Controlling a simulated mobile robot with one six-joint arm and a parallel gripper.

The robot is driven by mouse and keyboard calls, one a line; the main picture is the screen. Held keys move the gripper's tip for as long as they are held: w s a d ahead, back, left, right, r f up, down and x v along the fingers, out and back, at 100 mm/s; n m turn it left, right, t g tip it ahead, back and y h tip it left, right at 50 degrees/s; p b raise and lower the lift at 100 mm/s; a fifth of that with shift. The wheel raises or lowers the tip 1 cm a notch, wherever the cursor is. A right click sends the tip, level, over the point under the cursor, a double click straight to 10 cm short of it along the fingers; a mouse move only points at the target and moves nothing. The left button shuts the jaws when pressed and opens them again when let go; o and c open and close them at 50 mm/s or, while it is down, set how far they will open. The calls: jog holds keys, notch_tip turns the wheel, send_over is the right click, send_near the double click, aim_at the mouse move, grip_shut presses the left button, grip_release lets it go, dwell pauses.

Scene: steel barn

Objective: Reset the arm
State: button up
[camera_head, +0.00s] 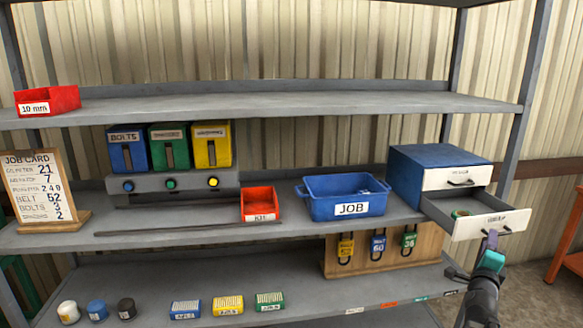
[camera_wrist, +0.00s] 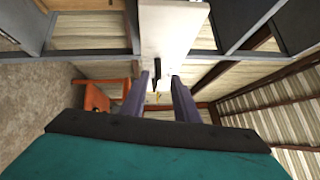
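My gripper (camera_head: 491,240), with purple-grey fingers and a teal body, is raised at the right, at the front of the pulled-out lower drawer (camera_head: 487,222). In the wrist view my gripper (camera_wrist: 159,92) has its fingers apart, with the drawer's dark handle (camera_wrist: 157,74) showing in the gap between them. I see nothing clamped; whether a finger touches the handle I cannot tell. The drawer belongs to a blue cabinet (camera_head: 434,155) with a white upper drawer (camera_head: 455,177) that is shut.
The grey shelf (camera_head: 300,238) carries a blue JOB bin (camera_head: 345,207), a small red bin (camera_head: 260,204), three dispensers (camera_head: 170,147) and a job card (camera_head: 41,190). Padlocks hang on a wooden board (camera_head: 410,262) below. An orange stand (camera_head: 570,250) is at far right.

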jog(key=w+a+f+n+g+y+p, duration=0.2)
jog(key=a+f+n+y, duration=0.2)
jog(key=a+f, duration=0.45)
jog(key=w+a+f+n+g+y+p, duration=0.15)
jog(key=a+f+n+y, duration=0.35)
jog(key=f, duration=0.6)
jog(key=s+a+f+n+g+y+p, duration=0.1)
jog(key=s+a+f+n+g, duration=0.15)
jog(key=a+f, duration=0.5)
jog(key=s+a+f+n+g+y+p, duration=0.1)
jog(key=s+a+f+n+g+p, duration=0.2)
jog(key=a+f, duration=0.4)
jog(key=s+a+f+n+g+y+p, duration=0.1)
jog(key=s+a+f+n+g, duration=0.15)
jog(key=s+a+f, duration=0.45)
jog(key=s+a+f+n+g+p, duration=0.1)
jog(key=s+a+f+n+g, duration=0.2)
jog(key=s, duration=0.6)
jog(key=s+a+f+n+g+p, duration=0.1)
jog(key=s+a+f+n+g, duration=0.1)
jog(key=s, duration=0.9)
jog(key=s+a+f+n+g+p, duration=0.1)
jog(key=s+n+g, duration=0.3)
jog(key=s, duration=0.7)
jog(key=shift+a+f+n+h, duration=0.3)
jog(key=shift+a+f+n, duration=0.1)
jog(key=shift+f, duration=0.1)
jog(key=shift+g, duration=0.25)
